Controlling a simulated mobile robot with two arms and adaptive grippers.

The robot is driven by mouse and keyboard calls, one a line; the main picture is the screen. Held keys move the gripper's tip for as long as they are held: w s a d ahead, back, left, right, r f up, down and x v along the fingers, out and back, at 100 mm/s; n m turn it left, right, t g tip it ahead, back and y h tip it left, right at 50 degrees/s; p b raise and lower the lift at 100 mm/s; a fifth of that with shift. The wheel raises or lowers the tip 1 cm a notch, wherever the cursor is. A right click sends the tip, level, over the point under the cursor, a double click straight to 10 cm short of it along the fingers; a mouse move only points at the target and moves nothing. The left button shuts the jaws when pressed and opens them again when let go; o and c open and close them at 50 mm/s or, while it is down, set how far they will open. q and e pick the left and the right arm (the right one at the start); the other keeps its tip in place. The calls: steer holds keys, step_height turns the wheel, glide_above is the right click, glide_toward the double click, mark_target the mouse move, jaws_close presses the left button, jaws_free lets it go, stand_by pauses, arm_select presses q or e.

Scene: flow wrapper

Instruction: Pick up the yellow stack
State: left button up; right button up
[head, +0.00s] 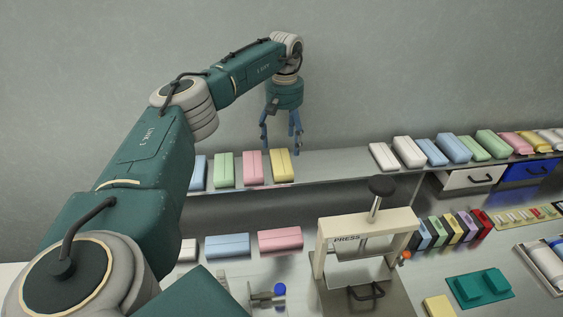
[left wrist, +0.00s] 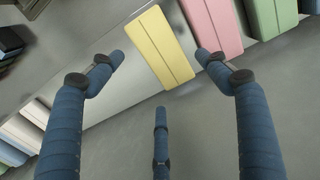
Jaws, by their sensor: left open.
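The yellow stack (head: 282,165) stands on the upper shelf, at the right end of a short row of coloured stacks. In the left wrist view the yellow stack (left wrist: 160,47) lies ahead between my fingers, with a seam along its length. My left gripper (head: 281,148) is open and empty, above and slightly behind the yellow stack. In the left wrist view its blue fingers (left wrist: 160,65) are spread to either side of the stack, and a third finger shows below. I see no contact. My right gripper is not in view.
A pink stack (head: 253,167) stands close to the left of the yellow one, then green (head: 224,169) and blue ones. The shelf (head: 330,167) is bare to the right, up to a white stack (head: 383,156). A press (head: 366,240) stands below.

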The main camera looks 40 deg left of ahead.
mark_target(285, 160)
arm_select(q)
steer(key=shift+s+d+f+p, duration=0.1)
steer(key=shift+f+p, duration=0.05)
steer(key=shift+f, duration=0.4)
steer(key=shift+s+d+f+p, duration=0.1)
steer(key=shift+f+p, duration=0.05)
steer(key=shift+f, duration=0.35)
steer(key=f+p, duration=0.1)
steer(key=f, duration=0.1)
steer(key=f+p, duration=0.1)
steer(key=f, duration=0.1)
steer(key=shift+d+f, duration=0.2)
steer(key=shift+f, duration=0.35)
steer(key=c, duration=0.7)
steer(key=shift+o, duration=0.2)
